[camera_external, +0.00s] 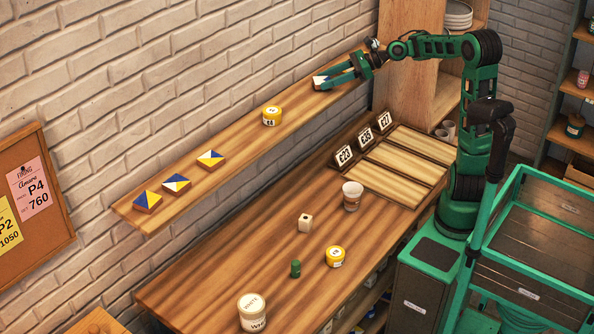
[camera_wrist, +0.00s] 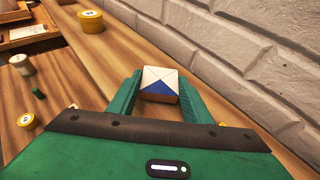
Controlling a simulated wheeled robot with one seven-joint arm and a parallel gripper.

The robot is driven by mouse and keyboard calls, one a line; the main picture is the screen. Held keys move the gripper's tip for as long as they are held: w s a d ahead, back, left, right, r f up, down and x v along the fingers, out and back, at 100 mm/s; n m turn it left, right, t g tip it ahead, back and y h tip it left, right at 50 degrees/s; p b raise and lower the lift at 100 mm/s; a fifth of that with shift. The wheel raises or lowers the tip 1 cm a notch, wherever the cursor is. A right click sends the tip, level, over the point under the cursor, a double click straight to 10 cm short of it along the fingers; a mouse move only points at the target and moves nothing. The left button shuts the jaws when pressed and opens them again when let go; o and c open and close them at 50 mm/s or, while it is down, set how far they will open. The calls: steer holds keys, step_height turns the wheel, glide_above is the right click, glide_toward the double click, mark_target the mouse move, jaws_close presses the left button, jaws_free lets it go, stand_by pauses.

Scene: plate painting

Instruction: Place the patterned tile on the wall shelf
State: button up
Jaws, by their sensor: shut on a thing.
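My gripper (camera_external: 322,83) is over the right part of the wooden wall shelf (camera_external: 240,150). It is shut on a patterned tile (camera_external: 319,82), which shows between both fingers in the wrist view (camera_wrist: 160,84). The tile's top has white triangles and a blue one, and its sides are reddish brown. I cannot tell whether its underside touches the shelf. Three other patterned tiles lie toward the shelf's left end: a blue and yellow one (camera_external: 147,201), a blue, yellow and white one (camera_external: 177,183), and another with white (camera_external: 210,159).
A yellow jar (camera_external: 272,116) stands on the shelf between the held tile and the other tiles. The brick wall (camera_wrist: 240,40) runs close behind the shelf. The workbench below holds a cup (camera_external: 352,195), a white block (camera_external: 305,222) and jars. A tall wooden cabinet (camera_external: 410,85) stands right of the shelf.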

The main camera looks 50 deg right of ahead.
steer(key=shift+f, duration=0.35)
steer(key=shift+f, duration=0.1)
steer(key=o, duration=1.1)
steer(key=shift+f, duration=0.1)
steer(key=shift+s, duration=0.1)
steer(key=shift+a, duration=0.1)
steer(key=shift+s+r, duration=0.1)
steer(key=shift+r, duration=0.1)
steer(key=v, duration=1.2)
steer(key=shift+f, duration=0.1)
